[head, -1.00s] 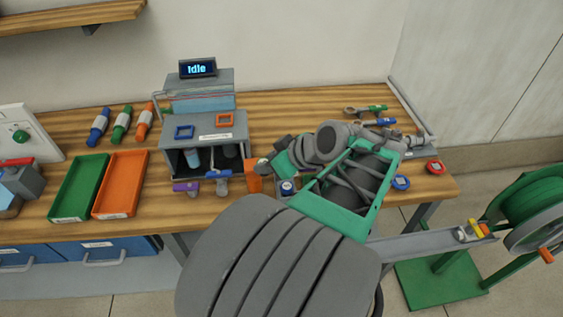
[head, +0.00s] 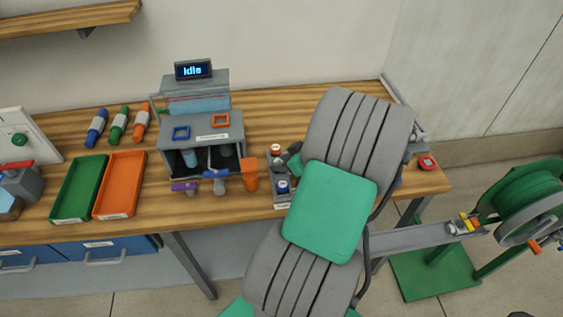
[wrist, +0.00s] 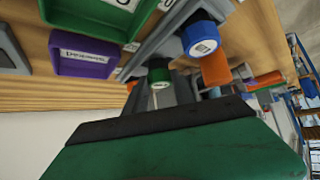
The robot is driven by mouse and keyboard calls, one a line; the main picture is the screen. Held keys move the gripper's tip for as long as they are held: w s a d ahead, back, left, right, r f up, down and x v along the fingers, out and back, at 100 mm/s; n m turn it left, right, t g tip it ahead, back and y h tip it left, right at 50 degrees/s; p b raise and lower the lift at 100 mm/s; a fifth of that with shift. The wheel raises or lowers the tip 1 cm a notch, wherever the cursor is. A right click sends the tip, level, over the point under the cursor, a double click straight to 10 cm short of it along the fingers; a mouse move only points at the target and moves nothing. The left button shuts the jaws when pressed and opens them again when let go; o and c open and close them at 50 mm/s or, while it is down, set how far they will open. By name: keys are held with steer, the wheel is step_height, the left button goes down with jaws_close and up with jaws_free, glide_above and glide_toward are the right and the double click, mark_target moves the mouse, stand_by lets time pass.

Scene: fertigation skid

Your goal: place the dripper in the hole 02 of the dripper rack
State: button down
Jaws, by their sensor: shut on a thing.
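My gripper (wrist: 160,88) shows in the wrist view, shut on a green-capped dripper (wrist: 159,73) with a pale round label. In the head view my arm hides most of the gripper and the held dripper. The grey dripper rack (head: 272,190) stands near the table's front edge, just left of my arm and partly covered by it. A blue-capped dripper (wrist: 203,38) also shows beside the held one in the wrist view. I cannot make out hole 02.
A grey machine (head: 205,140) with an "Idle" display stands left of the rack, an orange cylinder (head: 250,175) between them. Green (head: 65,217) and orange (head: 110,214) trays lie farther left. A green hose reel (head: 525,205) stands at the right.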

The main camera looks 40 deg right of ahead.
steer(key=c, duration=1.5)
jaws_free()
steer(key=shift+s+a+f, duration=0.1)
steer(key=shift+s+f, duration=0.05)
steer(key=shift+f, duration=0.3)
steer(key=o, duration=0.4)
steer(key=shift+r, duration=0.1)
steer(key=shift+o, duration=0.2)
